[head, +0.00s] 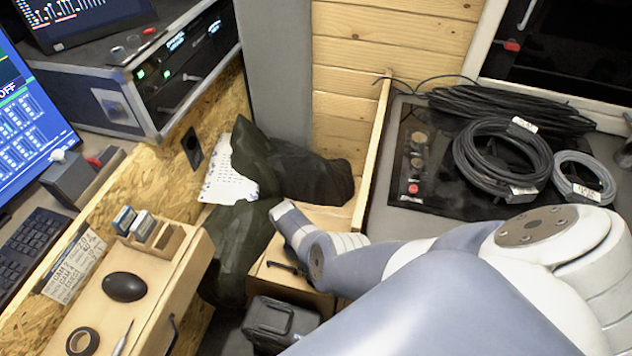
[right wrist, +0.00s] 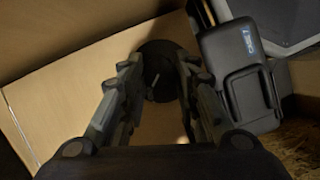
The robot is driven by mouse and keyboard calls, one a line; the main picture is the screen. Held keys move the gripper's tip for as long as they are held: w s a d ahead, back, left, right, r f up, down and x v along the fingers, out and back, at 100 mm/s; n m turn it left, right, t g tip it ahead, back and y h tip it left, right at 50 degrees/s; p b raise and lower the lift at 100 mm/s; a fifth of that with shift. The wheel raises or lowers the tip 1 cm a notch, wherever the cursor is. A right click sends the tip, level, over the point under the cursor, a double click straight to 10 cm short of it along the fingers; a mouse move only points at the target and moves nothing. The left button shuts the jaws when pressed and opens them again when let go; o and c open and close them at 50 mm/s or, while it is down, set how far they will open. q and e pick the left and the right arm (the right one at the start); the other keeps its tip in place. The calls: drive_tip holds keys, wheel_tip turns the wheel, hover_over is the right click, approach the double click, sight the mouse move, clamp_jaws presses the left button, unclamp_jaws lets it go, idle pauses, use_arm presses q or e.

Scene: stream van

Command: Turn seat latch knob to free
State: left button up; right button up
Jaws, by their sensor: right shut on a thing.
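The seat latch knob (right wrist: 158,60) is a dark round knob on a light wooden panel (right wrist: 75,90), with a thin pale mark on its face. In the right wrist view, my right gripper (right wrist: 158,68) has a finger on each side of the knob and is shut on it. The fingertips partly cover the knob's sides. In the head view my right arm reaches over to the wooden box seat (head: 318,300); the knob cannot be made out there, and the gripper is not clearly seen. My left gripper is in neither view.
A black case (head: 280,322) stands close to the box seat; it also shows right of the fingers in the wrist view (right wrist: 240,75). A dark green jacket (head: 290,170) lies behind my wrist. A drawer unit with a mouse (head: 124,287) is at the left; coiled cables (head: 503,158) lie at the right.

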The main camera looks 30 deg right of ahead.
drive_tip(key=shift+w+n, duration=0.15)
drive_tip(key=shift+n, duration=0.25)
drive_tip(key=o, duration=1.1)
drive_tip(key=shift+c, duration=0.2)
drive_tip(key=v, duration=0.7)
drive_tip(key=shift+a+r, duration=0.2)
drive_tip(key=shift+r, duration=0.05)
